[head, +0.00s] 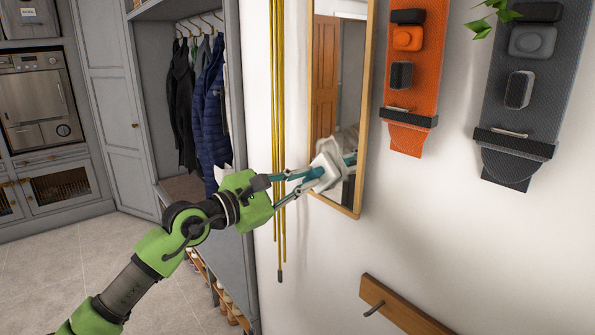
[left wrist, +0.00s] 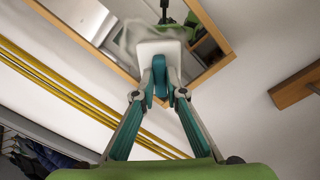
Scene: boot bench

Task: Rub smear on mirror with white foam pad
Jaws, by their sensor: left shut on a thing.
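The mirror (head: 341,80) hangs on the white wall in a thin wooden frame. It also shows in the left wrist view (left wrist: 105,35). A greyish smear (head: 347,138) shows on the lower part of the glass, partly hidden behind the pad. My left gripper (head: 318,174) is shut on the white foam pad (head: 328,163) and holds it at the lower part of the mirror. In the left wrist view the pad (left wrist: 160,48) lies over the smear; whether it presses on the glass I cannot tell. My right gripper is not in view.
Yellow vertical rods (head: 279,120) hang left of the mirror, close by my left gripper. Orange (head: 420,65) and grey (head: 525,85) wall panels hang to the right. A wooden peg rail (head: 400,308) is below. Coats (head: 208,105) hang in the alcove.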

